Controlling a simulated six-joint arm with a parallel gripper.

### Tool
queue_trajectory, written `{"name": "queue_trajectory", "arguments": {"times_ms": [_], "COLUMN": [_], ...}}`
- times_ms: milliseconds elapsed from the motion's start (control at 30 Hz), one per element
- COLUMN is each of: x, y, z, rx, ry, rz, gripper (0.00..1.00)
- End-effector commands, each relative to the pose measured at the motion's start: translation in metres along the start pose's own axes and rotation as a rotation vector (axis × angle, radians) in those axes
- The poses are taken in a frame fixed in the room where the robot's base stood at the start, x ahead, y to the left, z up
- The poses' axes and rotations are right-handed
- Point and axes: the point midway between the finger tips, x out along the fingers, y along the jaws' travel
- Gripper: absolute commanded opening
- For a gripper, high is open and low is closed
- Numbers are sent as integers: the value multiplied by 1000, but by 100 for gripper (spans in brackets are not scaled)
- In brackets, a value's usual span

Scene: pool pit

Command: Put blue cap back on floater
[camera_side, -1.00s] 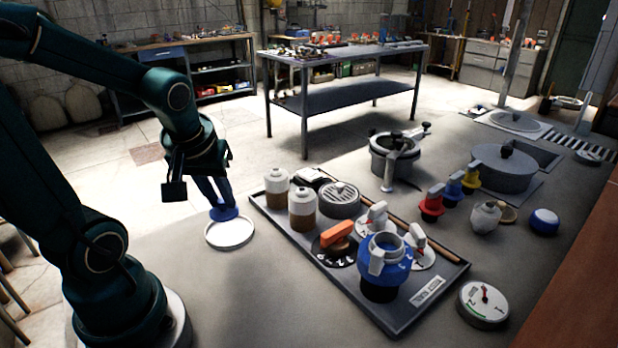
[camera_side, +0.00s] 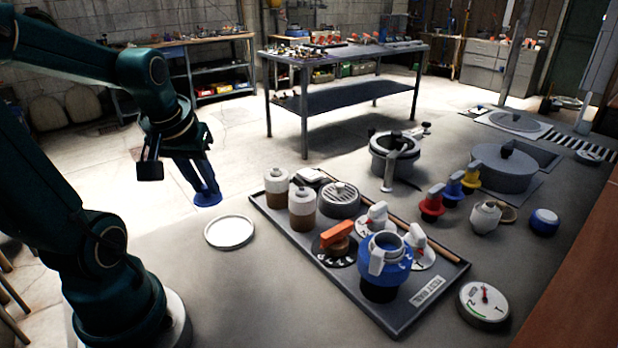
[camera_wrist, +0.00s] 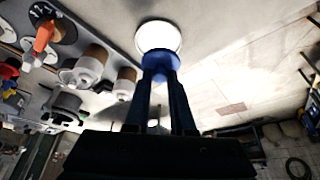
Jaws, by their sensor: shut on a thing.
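My gripper (camera_side: 205,160) is shut on the blue cap (camera_side: 205,198) and holds it in the air. In the side view the cap shows up and left of the round white dish (camera_side: 230,231). In the wrist view the cap (camera_wrist: 165,72) hangs at the fingertips, just below the white dish (camera_wrist: 158,37) in the picture. The blue-collared floater (camera_side: 398,270) stands on the grey tray with its pale round neck open at the top. The gripper is well to the left of it.
The dark grey tray (camera_side: 425,311) also bears brown-and-white bottles (camera_side: 302,208), a grated round piece (camera_side: 340,200) and an orange-handled valve (camera_side: 336,236). A gauge (camera_side: 483,303) lies right of the tray. The floor around the white dish is clear.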

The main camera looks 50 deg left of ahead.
Motion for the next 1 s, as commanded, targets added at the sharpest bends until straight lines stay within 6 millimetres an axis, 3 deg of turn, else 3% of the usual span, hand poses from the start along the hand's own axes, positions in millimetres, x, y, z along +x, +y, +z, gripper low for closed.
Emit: {"name": "queue_trajectory", "arguments": {"times_ms": [133, 233, 367, 500, 667, 800, 1000], "x": [-10, -18, -28, -38, -50, -59, -65], "y": [8, 28, 68, 121, 188, 241, 286], "z": [-23, -42, -61, -69, -59, -34, 7], "rx": [32, 109, 241, 403, 596, 752, 906], "ry": [1, 0, -3, -4, -7, -7, -8], "rz": [15, 48, 103, 171, 251, 316, 380], "gripper": [0, 0, 0, 0, 0, 0, 0]}}
